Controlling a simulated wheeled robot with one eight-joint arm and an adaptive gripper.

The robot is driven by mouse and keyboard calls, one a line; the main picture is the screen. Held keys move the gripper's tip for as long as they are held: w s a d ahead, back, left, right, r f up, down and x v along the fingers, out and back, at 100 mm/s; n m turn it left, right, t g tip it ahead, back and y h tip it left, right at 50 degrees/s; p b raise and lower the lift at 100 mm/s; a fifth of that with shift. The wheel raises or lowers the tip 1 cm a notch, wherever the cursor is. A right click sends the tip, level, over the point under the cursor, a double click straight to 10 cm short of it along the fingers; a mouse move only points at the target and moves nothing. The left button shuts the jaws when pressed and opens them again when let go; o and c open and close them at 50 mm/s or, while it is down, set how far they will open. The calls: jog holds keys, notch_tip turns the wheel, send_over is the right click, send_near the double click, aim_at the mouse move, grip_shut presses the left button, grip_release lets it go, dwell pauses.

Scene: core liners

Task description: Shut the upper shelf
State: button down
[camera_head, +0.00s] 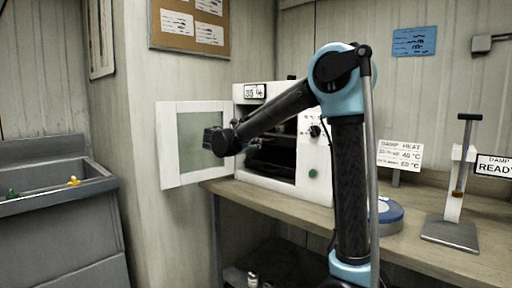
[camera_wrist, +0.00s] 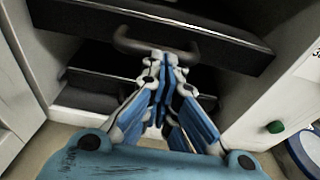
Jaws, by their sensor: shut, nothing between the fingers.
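The white cabinet (camera_head: 313,165) stands on the bench with its windowed door (camera_head: 170,145) swung open to the left. In the wrist view, the dark upper shelf (camera_wrist: 225,42) spans the top of the opening and appears pulled out, with a curved handle (camera_wrist: 125,42) on its front. A dark lower shelf (camera_wrist: 95,83) sits below it, further back. My gripper (camera_wrist: 160,60) is shut and empty, with its fingertips just below and close to the handle; I cannot tell whether they touch. In the head view my arm hides part of the cabinet opening.
The open door stands beside my wrist. A green knob (camera_wrist: 275,127) is on the cabinet's right front. On the bench (camera_head: 410,240) are a blue-grey round device (camera_head: 388,213), a damp heat sign (camera_head: 400,155) and a stand (camera_head: 452,205). A grey sink (camera_head: 55,225) is at the left.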

aim_at(263, 141)
jog(key=shift+r+x, duration=0.25)
jog(key=shift+x, duration=1)
jog(key=shift+r+x, duration=0.2)
jog(key=shift+x, duration=1.05)
jog(key=shift+d+r, duration=0.1)
jog(key=shift+r, duration=0.05)
